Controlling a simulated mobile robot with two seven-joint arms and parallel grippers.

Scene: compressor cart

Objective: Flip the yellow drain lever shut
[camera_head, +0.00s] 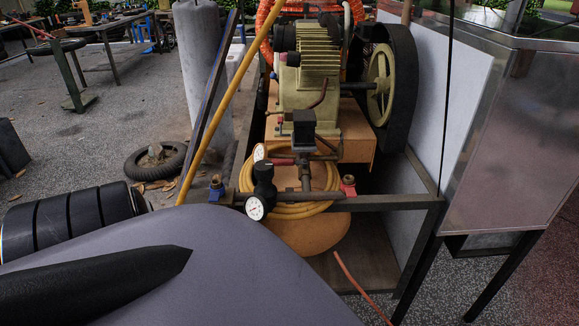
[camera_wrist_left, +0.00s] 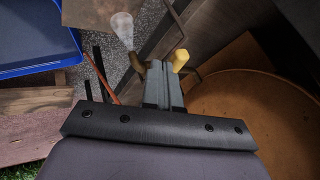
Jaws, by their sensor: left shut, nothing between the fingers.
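The yellow lever (camera_wrist_left: 180,58) shows in the left wrist view, just beyond and to the right of my fingertips. A brass-coloured valve fitting (camera_wrist_left: 138,62) is just left of the fingertips. A pale, cloudy cone (camera_wrist_left: 122,28) extends from the fitting's far end. My left gripper (camera_wrist_left: 163,68) is shut and empty, with its tips between the fitting and the lever. I cannot tell whether it touches either. In the head view the lever and my left gripper are hidden, and the compressor's orange tank (camera_head: 308,232) is partly visible. My right gripper is in neither view.
The cart's dark frame rail (camera_head: 385,201) crosses in front of the tank. A coiled yellow hose (camera_head: 300,209), a gauge (camera_head: 255,208) and a black regulator (camera_head: 264,178) are there. In the wrist view the rounded tank (camera_wrist_left: 245,110) is right of the gripper; a blue tray (camera_wrist_left: 35,62) is upper left.

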